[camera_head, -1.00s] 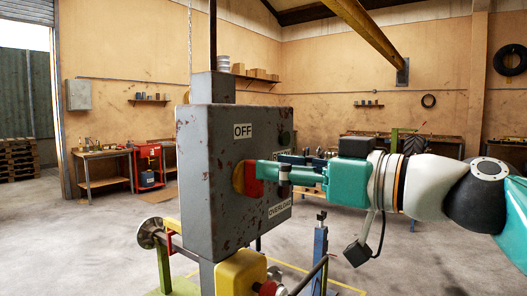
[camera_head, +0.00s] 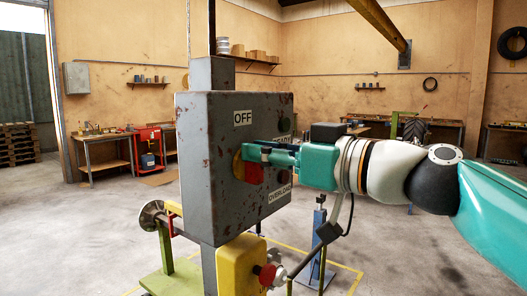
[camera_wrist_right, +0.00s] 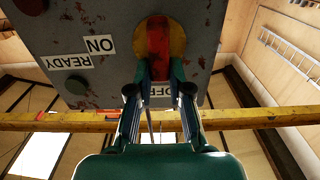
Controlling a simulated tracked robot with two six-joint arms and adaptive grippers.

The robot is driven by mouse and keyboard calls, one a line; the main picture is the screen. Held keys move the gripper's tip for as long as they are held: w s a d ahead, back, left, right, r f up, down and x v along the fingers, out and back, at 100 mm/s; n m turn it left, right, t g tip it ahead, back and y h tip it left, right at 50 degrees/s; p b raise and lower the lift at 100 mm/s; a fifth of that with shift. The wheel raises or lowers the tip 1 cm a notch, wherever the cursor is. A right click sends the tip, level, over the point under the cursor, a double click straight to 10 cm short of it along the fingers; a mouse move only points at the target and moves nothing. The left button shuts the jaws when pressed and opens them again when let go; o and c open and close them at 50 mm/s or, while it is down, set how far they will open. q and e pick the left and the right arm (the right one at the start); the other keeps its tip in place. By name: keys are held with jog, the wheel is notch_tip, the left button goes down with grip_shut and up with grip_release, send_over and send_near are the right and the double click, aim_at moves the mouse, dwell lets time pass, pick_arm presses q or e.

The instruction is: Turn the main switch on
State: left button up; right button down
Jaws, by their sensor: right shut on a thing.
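The main switch is a red handle (camera_wrist_right: 158,45) on a round yellow plate (camera_wrist_right: 177,38), on the face of a worn grey switch box (camera_head: 215,205). In the wrist view the handle runs up and down the picture, in line with the partly covered OFF label (camera_wrist_right: 163,92); the ON label (camera_wrist_right: 100,44) is off to its left. My right gripper (camera_wrist_right: 159,72) is shut on the handle, one finger on each side. In the head view the right gripper (camera_head: 252,153) reaches in from the right and covers part of the switch. My left gripper is not in view.
READY (camera_wrist_right: 67,62) and OVERLOAD (camera_head: 279,194) labels are on the box face. A blue stand (camera_head: 318,245) is behind my right arm. Workbenches (camera_head: 103,150) line the back; open floor lies at left.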

jog(key=shift+m, duration=0.3)
jog(key=shift+w+d+f+m, duration=0.25)
jog(key=shift+w+f+m, duration=0.15)
jog(key=shift+m, duration=2.5)
jog(key=shift+w+d+f+m, duration=0.25)
jog(key=shift+f+m, duration=0.2)
jog(key=shift+m, duration=2.45)
jog(key=shift+w+d+f+m, duration=0.25)
jog(key=shift+w+f+m, duration=0.15)
jog(key=shift+m, duration=2.5)
jog(key=shift+f, duration=0.1)
jog(key=c, duration=1.1)
grip_release()
